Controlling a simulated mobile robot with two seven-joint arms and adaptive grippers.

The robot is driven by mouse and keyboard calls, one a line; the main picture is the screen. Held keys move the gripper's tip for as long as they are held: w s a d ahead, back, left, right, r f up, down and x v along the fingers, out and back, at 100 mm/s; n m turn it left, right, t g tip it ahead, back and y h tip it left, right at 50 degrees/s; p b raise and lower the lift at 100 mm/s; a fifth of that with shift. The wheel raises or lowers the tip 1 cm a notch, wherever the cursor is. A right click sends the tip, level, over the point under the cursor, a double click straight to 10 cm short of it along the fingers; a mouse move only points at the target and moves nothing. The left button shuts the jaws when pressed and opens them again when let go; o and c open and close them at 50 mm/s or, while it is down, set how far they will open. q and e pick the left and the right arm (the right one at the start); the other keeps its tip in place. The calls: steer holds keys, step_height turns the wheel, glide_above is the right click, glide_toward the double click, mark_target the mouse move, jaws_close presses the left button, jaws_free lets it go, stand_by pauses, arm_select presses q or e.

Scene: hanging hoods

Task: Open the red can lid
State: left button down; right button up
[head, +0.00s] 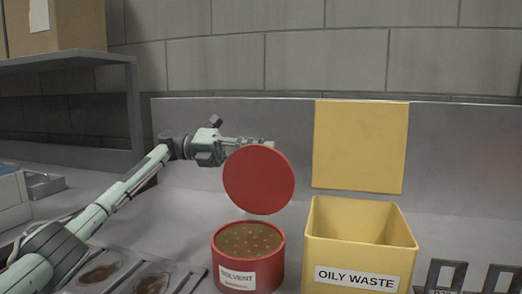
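The red can (263,273) stands on the grey worktop with a white label reading "SOLVENT". Its top is uncovered and a brown perforated surface (248,238) shows inside. The round red lid (258,180) stands upright above the can's back edge, its flat face toward me. My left gripper (262,142) is behind the lid's top edge, its arm coming in from the left. The lid partly hides the fingers, so I cannot tell whether they touch it or how wide they are. My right gripper is out of view.
A yellow bin (330,257) labelled "OILY WASTE" stands open right of the can, its yellow lid (360,147) upright. Dark slotted holders (440,278) are at the lower right. A shelf (65,60) with a cardboard box (75,28) is upper left. Brown-stained dishes (152,283) lie front left.

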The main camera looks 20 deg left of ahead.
arm_select(q)
steer(key=shift+d+f, duration=0.1)
steer(key=shift+f, duration=0.65)
steer(key=c, duration=1.5)
jaws_free()
steer(key=shift+f, duration=0.1)
steer(key=shift+r, duration=0.2)
steer(key=shift+a, duration=0.2)
steer(key=shift+w+a, duration=0.1)
steer(key=shift+a, duration=0.2)
steer(key=shift+a+r, duration=0.15)
steer(key=shift+a, duration=5.45)
